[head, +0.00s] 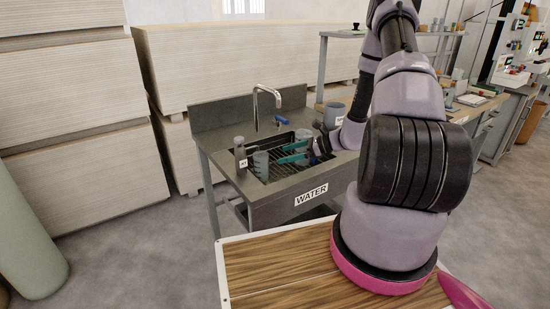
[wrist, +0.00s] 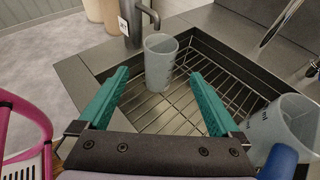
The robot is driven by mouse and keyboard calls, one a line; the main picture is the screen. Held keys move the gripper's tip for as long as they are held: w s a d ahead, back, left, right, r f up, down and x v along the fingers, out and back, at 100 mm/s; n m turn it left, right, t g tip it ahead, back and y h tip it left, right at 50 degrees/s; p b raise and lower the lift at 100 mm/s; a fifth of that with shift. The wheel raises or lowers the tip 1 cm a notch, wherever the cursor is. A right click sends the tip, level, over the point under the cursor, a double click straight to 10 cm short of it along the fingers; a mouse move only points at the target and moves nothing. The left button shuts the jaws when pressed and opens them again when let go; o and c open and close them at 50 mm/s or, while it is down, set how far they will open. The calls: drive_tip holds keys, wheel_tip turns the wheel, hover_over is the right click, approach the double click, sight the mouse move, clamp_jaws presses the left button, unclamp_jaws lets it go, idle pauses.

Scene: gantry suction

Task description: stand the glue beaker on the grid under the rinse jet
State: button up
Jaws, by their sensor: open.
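A translucent grey beaker (wrist: 160,66) stands upright on the wire grid (wrist: 178,118) in the sink, close to the rinse jet (wrist: 136,18) with its labelled post. In the head view this beaker (head: 260,163) is left of my gripper (head: 279,153). My gripper (wrist: 159,75) is open, its teal fingers pointing at the beaker, one to each side, with no contact visible. A second beaker with printed marks (wrist: 285,125) is at the right in the wrist view. I cannot tell by looks which one holds glue.
The sink bench (head: 290,211) is marked WATER and has a tall curved tap (head: 256,106) with a blue lever (head: 282,120). The basin rim surrounds the grid. A grey pot (head: 334,112) stands at the bench's right. Stacked boards (head: 70,120) stand at the left.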

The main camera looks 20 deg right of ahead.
drive_tip(key=s+a+r+n+g+h, duration=0.1)
drive_tip(key=s+a+r+n, duration=0.2)
drive_tip(key=r, duration=0.5)
drive_tip(key=s+r+n+g+h, duration=0.1)
drive_tip(key=s+r+n+g, duration=0.1)
drive_tip(key=r+n, duration=0.35)
drive_tip(key=s+a+r+n+g+h, duration=0.1)
drive_tip(key=s+a+r+n, duration=0.15)
drive_tip(key=r, duration=0.65)
drive_tip(key=s+d+r+n+t+h, duration=0.2)
drive_tip(key=s+r+n+t+h, duration=0.3)
drive_tip(key=s+r, duration=1.2)
drive_tip(key=s+n+h, duration=0.1)
drive_tip(key=n+h, duration=0.1)
drive_tip(key=n, duration=0.1)
drive_tip(key=shift+d+r, duration=0.25)
drive_tip(key=shift+r, duration=0.05)
